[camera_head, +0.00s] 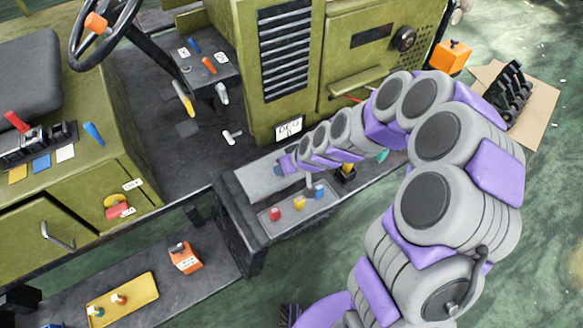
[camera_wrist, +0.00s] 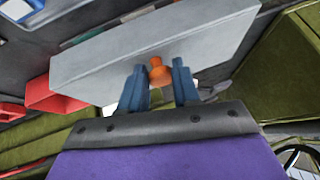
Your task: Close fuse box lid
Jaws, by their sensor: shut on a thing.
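The fuse box (camera_head: 262,226) sits on the dark step of the olive vehicle in the head view, with red, yellow and blue fuses in its grey tray. A grey panel, apparently its lid (camera_head: 258,184), stands open behind the fuses. In the wrist view the grey lid (camera_wrist: 215,38) fills the upper middle, with an orange knob (camera_wrist: 158,74) on it. My gripper (camera_wrist: 159,68) has its blue fingers on either side of the knob, shut on it. In the head view my arm reaches over the step to the lid; the fingertips are too small to make out.
A yellow tray (camera_head: 125,300) and an orange box (camera_head: 185,257) lie on the lower step at left. An orange cube (camera_head: 453,57) is at upper right. In the wrist view a red box-like part (camera_wrist: 50,94) lies left of the lid.

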